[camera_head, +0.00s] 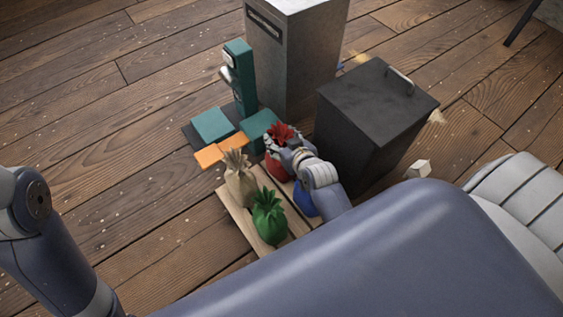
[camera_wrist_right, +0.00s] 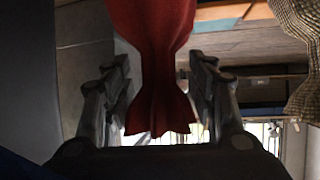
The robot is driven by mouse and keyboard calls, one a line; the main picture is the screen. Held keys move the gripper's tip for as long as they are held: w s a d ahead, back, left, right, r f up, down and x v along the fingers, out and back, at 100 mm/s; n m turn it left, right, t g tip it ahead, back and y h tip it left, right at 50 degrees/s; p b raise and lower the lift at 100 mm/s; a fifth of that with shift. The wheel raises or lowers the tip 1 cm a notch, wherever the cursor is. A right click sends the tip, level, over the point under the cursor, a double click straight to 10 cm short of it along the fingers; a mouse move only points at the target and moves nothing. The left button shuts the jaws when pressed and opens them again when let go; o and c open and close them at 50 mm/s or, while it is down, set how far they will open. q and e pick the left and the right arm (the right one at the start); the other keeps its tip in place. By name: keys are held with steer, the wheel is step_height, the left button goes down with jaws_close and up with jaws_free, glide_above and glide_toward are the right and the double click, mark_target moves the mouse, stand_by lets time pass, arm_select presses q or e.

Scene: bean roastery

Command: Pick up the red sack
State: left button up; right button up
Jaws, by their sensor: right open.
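The red sack (camera_head: 275,167) stands at the back of a wooden pallet (camera_head: 238,215) in the head view, its gathered top pointing up. My right gripper (camera_head: 284,150) is at the sack's neck and hides part of it. In the right wrist view, the red sack (camera_wrist_right: 156,60) hangs between the two fingers of my right gripper (camera_wrist_right: 158,100). The fingers are apart, one on each side of the neck, with small gaps visible. My left gripper is out of view; only my left arm shows.
A beige sack (camera_head: 240,182), a green sack (camera_head: 268,218) and a blue sack (camera_head: 303,200) stand close by on the pallet. A dark bin (camera_head: 365,125) and a tall grey cabinet (camera_head: 295,60) stand behind.

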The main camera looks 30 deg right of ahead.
jaws_close()
steer(key=shift+w+r, duration=0.1)
steer(key=shift+r, duration=0.1)
